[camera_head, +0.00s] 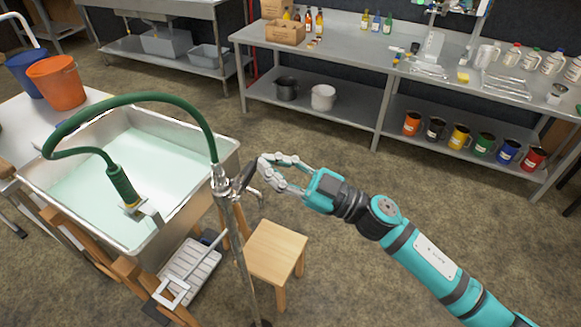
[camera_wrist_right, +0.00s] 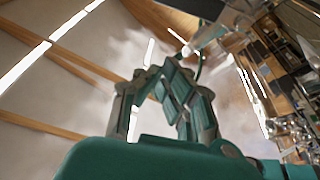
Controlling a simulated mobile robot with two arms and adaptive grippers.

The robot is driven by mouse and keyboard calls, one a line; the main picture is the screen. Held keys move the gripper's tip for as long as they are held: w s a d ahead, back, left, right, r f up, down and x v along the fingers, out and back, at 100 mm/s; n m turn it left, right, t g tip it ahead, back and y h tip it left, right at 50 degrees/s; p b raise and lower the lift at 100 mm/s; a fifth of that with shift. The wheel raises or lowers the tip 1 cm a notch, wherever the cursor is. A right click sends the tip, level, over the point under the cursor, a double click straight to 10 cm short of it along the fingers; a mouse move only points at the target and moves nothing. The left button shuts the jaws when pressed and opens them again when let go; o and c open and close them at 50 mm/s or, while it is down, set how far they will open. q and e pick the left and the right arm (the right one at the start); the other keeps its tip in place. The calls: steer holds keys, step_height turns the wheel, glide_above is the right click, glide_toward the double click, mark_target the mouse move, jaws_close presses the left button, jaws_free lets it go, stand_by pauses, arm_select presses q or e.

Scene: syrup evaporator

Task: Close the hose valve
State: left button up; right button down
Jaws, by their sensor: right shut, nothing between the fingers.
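The hose valve (camera_head: 222,182) is a metal fitting on top of a tall upright metal pipe (camera_head: 240,255). A dark lever (camera_head: 243,178) sticks out from its right side, slanting up. A green hose (camera_head: 140,99) arches from the valve over the basin to a green nozzle (camera_head: 122,185). My right gripper (camera_head: 262,170) is shut and empty, with its fingertips close to the lever's right side. I cannot tell whether they touch it. In the right wrist view, the fingertips (camera_wrist_right: 166,74) come together with nothing held. My left gripper is not in view.
A metal basin (camera_head: 228,148) of pale liquid stands left of the pipe. A wooden stool (camera_head: 275,247) stands just right of the pipe, below my right gripper. A metal workbench (camera_head: 350,60) with bottles and mugs runs along the back. Open floor lies between the basin and workbench.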

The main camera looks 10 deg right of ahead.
mark_target(255, 163)
steer(key=w+a, duration=0.1)
steer(key=w+a+f, duration=0.1)
steer(key=a, duration=0.1)
steer(key=shift+w+f, duration=0.1)
steer(key=shift+w, duration=0.2)
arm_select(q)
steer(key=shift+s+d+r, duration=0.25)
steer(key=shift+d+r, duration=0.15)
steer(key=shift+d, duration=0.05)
arm_select(e)
steer(key=shift+w+d+f, duration=0.2)
steer(key=shift+d+f, duration=0.1)
steer(key=shift+f, duration=0.4)
